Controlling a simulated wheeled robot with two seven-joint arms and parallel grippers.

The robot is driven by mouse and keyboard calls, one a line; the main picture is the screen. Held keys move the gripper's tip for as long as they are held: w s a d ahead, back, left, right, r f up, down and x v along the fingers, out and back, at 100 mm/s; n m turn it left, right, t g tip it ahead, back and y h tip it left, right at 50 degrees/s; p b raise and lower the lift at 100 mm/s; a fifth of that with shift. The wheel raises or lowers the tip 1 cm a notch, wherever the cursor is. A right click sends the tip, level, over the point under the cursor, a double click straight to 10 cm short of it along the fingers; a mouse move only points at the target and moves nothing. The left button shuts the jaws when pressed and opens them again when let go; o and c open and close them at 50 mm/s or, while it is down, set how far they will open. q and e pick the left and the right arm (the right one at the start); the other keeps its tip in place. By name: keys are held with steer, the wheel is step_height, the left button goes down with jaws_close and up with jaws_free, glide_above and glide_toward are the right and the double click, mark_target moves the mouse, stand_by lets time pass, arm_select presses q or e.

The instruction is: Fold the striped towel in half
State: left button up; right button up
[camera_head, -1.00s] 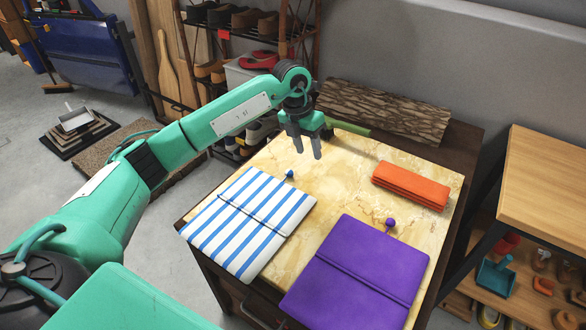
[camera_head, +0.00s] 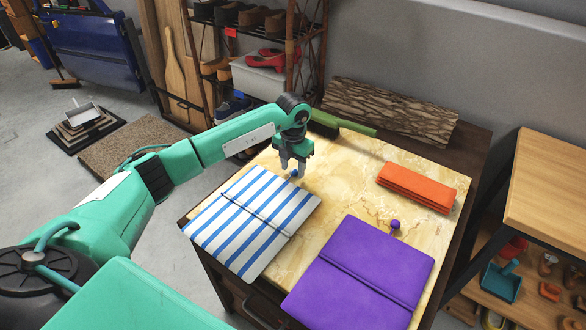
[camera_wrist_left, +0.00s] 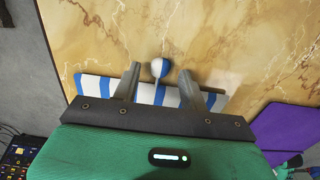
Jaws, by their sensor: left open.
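The blue-and-white striped towel (camera_head: 250,222) lies flat on the marble-topped table, with a crease line across it and a small blue-and-white ball tab (camera_wrist_left: 160,68) at its far edge. My left gripper (camera_head: 292,172) is open above that far edge, with its fingers on either side of the tab. In the left wrist view the fingers of my left gripper (camera_wrist_left: 158,82) point toward the tab, which shows between them and looks ungripped. Most of the towel is hidden behind the gripper body there. My right gripper is not in view.
A purple towel (camera_head: 358,275) with a purple ball tab lies to the right. A folded orange towel (camera_head: 417,187) lies at the back right. A green rolled item (camera_head: 342,124) and a bark-patterned panel (camera_head: 390,110) are behind. Bare marble lies between them.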

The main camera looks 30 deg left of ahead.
arm_select(q)
steer(key=shift+f, duration=0.65)
jaws_close()
